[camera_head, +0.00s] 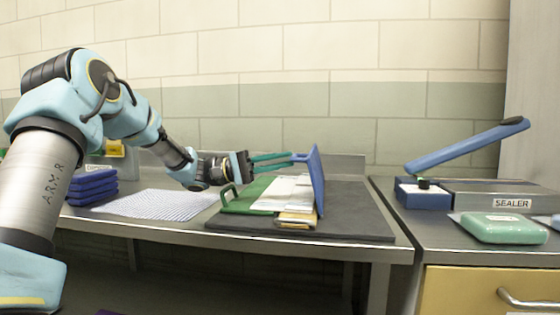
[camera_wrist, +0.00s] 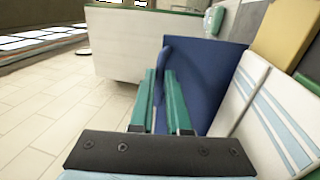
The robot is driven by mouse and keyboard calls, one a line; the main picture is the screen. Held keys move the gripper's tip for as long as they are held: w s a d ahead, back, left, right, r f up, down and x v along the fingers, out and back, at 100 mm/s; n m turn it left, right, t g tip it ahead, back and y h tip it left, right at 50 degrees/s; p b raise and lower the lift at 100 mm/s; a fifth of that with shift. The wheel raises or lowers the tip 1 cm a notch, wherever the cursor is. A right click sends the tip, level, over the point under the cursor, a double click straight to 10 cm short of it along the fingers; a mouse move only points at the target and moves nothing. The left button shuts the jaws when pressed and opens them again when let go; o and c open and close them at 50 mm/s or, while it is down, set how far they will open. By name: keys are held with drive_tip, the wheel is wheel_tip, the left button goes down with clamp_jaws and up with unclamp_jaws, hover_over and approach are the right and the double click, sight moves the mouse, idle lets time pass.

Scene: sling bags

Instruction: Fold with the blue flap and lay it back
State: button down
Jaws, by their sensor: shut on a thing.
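The blue flap (camera_head: 318,182) stands about upright at the right side of a folding board on the dark mat. My gripper (camera_head: 298,157) has its green fingers shut on the flap's upper edge, reaching from the left. In the wrist view the fingers (camera_wrist: 167,75) meet the blue flap (camera_wrist: 212,80) near its raised edge. White fabric (camera_head: 285,193) lies left of the flap; it shows light-blue stripes in the wrist view (camera_wrist: 262,112). A green flap (camera_head: 245,195) with a handle lies flat on the left. A tan panel (camera_head: 297,219) shows at the front.
The dark mat (camera_head: 355,215) is bare right of the board. A checked cloth (camera_head: 155,205) and stacked blue items (camera_head: 93,186) lie left. A sealer (camera_head: 505,197) with a raised blue lever (camera_head: 465,147) and a green packet (camera_head: 503,228) occupy the right counter.

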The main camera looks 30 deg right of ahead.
drive_tip(key=c, duration=1.2)
unclamp_jaws()
drive_tip(key=shift+s+d+f, duration=0.2)
drive_tip(key=shift+s+f, duration=0.05)
drive_tip(key=shift+f, duration=0.4)
drive_tip(key=shift+c, duration=0.2)
drive_tip(key=o, duration=0.4)
drive_tip(key=shift+r, duration=0.15)
drive_tip(key=shift+c, duration=0.2)
